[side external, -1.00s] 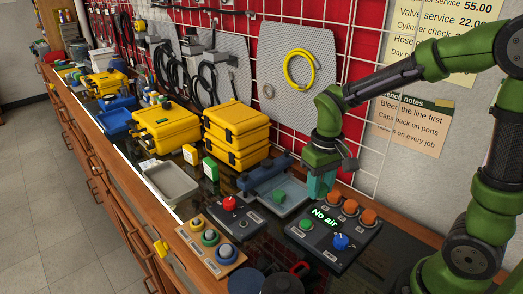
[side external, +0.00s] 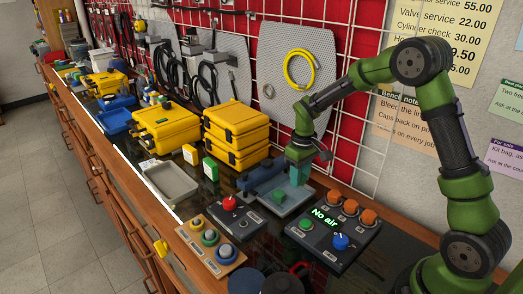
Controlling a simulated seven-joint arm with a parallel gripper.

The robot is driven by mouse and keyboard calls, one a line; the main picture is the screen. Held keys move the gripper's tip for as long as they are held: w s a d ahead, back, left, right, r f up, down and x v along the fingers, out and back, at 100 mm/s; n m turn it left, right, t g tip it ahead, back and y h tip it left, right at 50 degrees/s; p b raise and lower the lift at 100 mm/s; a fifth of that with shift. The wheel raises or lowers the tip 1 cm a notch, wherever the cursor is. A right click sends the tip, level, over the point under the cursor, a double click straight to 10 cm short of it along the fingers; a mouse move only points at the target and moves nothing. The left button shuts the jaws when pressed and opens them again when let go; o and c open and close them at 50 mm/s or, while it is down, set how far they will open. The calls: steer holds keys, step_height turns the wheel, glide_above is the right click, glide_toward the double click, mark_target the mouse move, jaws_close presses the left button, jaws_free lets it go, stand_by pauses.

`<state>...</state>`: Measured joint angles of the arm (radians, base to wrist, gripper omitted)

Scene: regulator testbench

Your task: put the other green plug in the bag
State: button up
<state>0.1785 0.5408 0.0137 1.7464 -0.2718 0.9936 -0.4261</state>
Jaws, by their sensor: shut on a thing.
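My gripper (side external: 298,178) is above the right end of a flat pale blue-grey tray-like thing (side external: 294,203). I cannot tell whether this is the bag. A small green plug (side external: 279,196) lies on it, to the left of and below the gripper in the picture. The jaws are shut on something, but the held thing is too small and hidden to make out. No other thing that is clearly a bag shows.
A black control panel (side external: 325,246) reading "No air" stands in front, with orange knobs. A smaller panel with a red button (side external: 230,203) is to its left. A dark blue part (side external: 262,179) and yellow cases (side external: 237,128) stand behind. An empty grey tray (side external: 171,181) is farther left.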

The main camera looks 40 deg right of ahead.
mark_target(294, 191)
steer(key=shift+w+d+f, duration=0.1)
steer(key=shift+w+d, duration=0.05)
steer(key=shift+w, duration=0.85)
steer(key=shift+f, duration=1.75)
steer(key=shift+f, duration=0.1)
steer(key=o, duration=0.7)
steer(key=shift+o, duration=0.2)
